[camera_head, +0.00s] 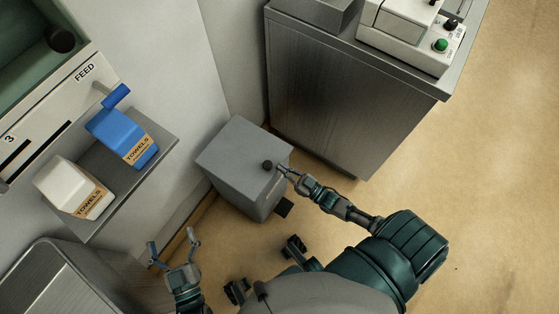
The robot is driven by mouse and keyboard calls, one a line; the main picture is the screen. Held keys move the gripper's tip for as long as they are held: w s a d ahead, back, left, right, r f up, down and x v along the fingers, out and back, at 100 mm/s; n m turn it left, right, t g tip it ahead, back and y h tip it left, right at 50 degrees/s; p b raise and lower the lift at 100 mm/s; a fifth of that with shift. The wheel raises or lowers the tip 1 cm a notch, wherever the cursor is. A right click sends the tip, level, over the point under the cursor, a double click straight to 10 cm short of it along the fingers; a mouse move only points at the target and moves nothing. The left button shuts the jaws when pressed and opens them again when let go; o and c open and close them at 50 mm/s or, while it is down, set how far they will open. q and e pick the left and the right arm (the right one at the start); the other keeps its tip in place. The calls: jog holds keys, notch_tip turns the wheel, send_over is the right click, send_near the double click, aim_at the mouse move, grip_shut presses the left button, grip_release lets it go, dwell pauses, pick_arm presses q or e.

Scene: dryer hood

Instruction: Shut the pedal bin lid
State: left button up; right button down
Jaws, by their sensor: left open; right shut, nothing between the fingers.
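The pedal bin (258,198) is a grey box on the floor against the wall, near the middle of the view. Its lid (236,153) looks flat on top of the body, with a dark round knob (267,165) near its right edge. A dark pedal (284,207) sticks out low at the bin's front. My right gripper (281,170) is shut and empty, its tip at the knob; I cannot tell whether it touches. My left gripper (173,247) is open and empty, left of and below the bin, with its fingers spread.
A steel cabinet (340,100) with a white device (405,35) on top stands behind the bin. At left a shelf (165,140) holds a blue and a white towel pack (75,188). A metal container (60,285) is at lower left. The floor at right is clear.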

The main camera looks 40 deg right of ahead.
pick_arm(q)
jog(key=r+t, duration=0.1)
jog(key=s+r+t+b, duration=0.1)
jog(key=shift+r+h, duration=0.3)
pick_arm(e)
jog(key=shift+s+f, duration=0.25)
jog(key=shift+f, duration=0.8)
jog(key=shift+s+a+f, duration=0.15)
notch_tip(320, 180, up, 5)
jog(key=p, duration=0.4)
pick_arm(q)
notch_tip(320, 180, down, 9)
jog(key=s+g+y, duration=0.2)
jog(key=g, duration=0.4)
jog(key=shift+a+r+g, duration=0.2)
jog(key=shift+a+g, duration=0.1)
jog(key=shift+a, duration=0.15)
pick_arm(e)
jog(key=v, duration=0.9)
jog(key=shift+d+f, duration=0.25)
jog(key=shift+f, duration=0.15)
